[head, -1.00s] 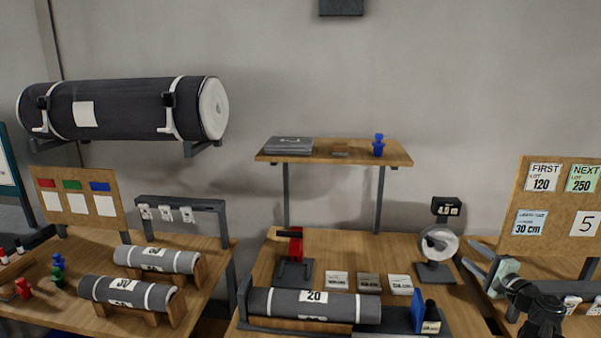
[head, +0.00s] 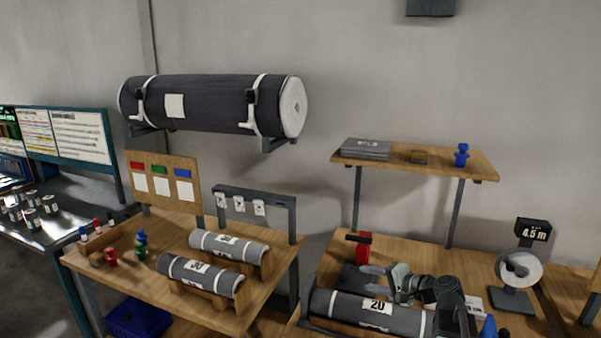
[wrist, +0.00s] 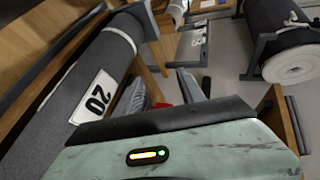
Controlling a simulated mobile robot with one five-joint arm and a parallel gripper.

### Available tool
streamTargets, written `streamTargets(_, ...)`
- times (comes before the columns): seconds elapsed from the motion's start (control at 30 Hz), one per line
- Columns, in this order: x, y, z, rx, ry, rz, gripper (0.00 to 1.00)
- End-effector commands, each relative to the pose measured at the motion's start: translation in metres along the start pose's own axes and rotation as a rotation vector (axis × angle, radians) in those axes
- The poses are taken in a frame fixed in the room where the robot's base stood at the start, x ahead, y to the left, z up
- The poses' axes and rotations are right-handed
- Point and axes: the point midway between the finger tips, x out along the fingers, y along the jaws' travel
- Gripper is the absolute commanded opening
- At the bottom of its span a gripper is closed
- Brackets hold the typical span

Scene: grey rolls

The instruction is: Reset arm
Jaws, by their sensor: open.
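My gripper (head: 374,276) is open in the head view, its two fingers pointing left with nothing between them. It hangs over the right workbench, above or in front of the grey roll labelled 20 (head: 340,310). My arm hides part of that roll's right end and the small cards behind it. In the wrist view my gripper's pale green body fills the lower part. Its grey fingertips (wrist: 168,90) show beyond it, and the 20 roll (wrist: 95,90) lies to the left.
A wooden shelf (head: 470,166) is above. The left bench (head: 150,270) holds two smaller rolls and coloured pegs. A large dark roll (head: 210,104) hangs on the wall.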

Motion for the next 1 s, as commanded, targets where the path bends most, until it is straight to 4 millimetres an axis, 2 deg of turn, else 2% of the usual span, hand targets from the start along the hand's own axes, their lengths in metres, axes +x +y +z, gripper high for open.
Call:
streamTargets(0.03,0.025,0.002,0.040,-0.063,-0.073,0.067,0.46)
streamTargets(0.13,0.058,0.021,0.106,-0.203,-0.204,0.224,0.46)
streamTargets(0.23,0.072,0.051,0.167,-0.369,-0.332,0.415,0.46)
streamTargets(0.3,0.066,0.079,0.193,-0.488,-0.406,0.571,0.46)
streamTargets(0.37,0.052,0.100,0.199,-0.564,-0.444,0.697,0.46)
streamTargets(0.5,0.004,0.139,0.182,-0.656,-0.480,0.945,0.46)
streamTargets(0.63,-0.025,0.155,0.169,-0.690,-0.508,1.076,0.46)
streamTargets(0.7,-0.031,0.157,0.168,-0.693,-0.525,1.098,0.46)
streamTargets(0.9,-0.031,0.157,0.169,-0.695,-0.529,1.093,0.46)
streamTargets(0.97,-0.030,0.157,0.169,-0.695,-0.529,1.093,0.36)
streamTargets(1.0,-0.030,0.157,0.169,-0.695,-0.529,1.093,0.36)
